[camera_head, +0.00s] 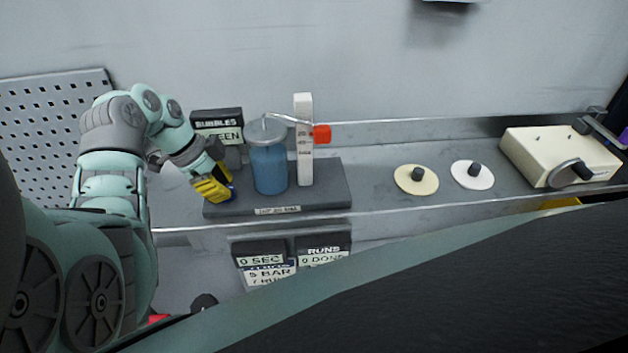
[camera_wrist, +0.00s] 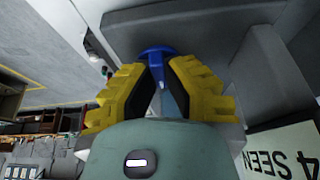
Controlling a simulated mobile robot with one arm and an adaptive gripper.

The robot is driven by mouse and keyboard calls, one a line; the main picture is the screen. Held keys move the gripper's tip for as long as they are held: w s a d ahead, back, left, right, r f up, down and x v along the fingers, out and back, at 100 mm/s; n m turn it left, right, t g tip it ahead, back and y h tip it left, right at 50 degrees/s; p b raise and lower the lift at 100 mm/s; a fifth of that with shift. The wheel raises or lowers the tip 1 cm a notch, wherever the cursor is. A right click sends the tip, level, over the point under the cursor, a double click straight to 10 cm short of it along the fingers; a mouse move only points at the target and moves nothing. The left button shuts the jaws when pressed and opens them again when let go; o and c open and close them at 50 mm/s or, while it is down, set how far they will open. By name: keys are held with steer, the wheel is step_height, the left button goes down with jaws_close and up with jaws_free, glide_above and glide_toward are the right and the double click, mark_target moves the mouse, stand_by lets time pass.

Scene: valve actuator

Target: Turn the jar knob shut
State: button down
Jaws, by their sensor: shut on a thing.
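The blue jar (camera_head: 269,170) stands upright on a dark grey base, with a thin tube running from its top. My gripper (camera_head: 213,187), with yellow fingers, is at the left side of the jar, low over the base. In the wrist view, the two yellow fingers of my gripper (camera_wrist: 158,72) are closed in on a blue knob (camera_wrist: 157,51). The knob's blue also shows at the fingertips in the head view (camera_head: 232,190). The fingers hide much of the knob, and its turn angle cannot be told.
A bubbles sign (camera_head: 217,121) stands behind my gripper, and its "4 SEEN" panel (camera_wrist: 283,154) shows in the wrist view. A white column (camera_head: 304,140) with a red block (camera_head: 321,134) is right of the jar. Two discs (camera_head: 416,180) and a cream box (camera_head: 560,155) lie farther right.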

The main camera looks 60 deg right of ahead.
steer(key=shift+n, duration=0.3)
steer(key=n+t+h, duration=0.1)
steer(key=n, duration=0.2)
steer(key=shift+f+n, duration=0.1)
steer(key=shift+n, duration=0.2)
steer(key=n, duration=0.1)
steer(key=n+t+b, duration=0.1)
steer(key=n, duration=0.1)
steer(key=shift+s+n+t+h, duration=0.15)
steer(key=shift+n+t+h, duration=0.15)
steer(key=shift+h, duration=0.1)
steer(key=n+t, duration=0.2)
steer(key=n, duration=0.3)
steer(key=shift+s, duration=0.1)
steer(key=shift+n+t+y, duration=0.4)
steer(key=shift+n+t, duration=0.4)
steer(key=shift+n, duration=1.3)
steer(key=c, duration=1)
jaws_free()
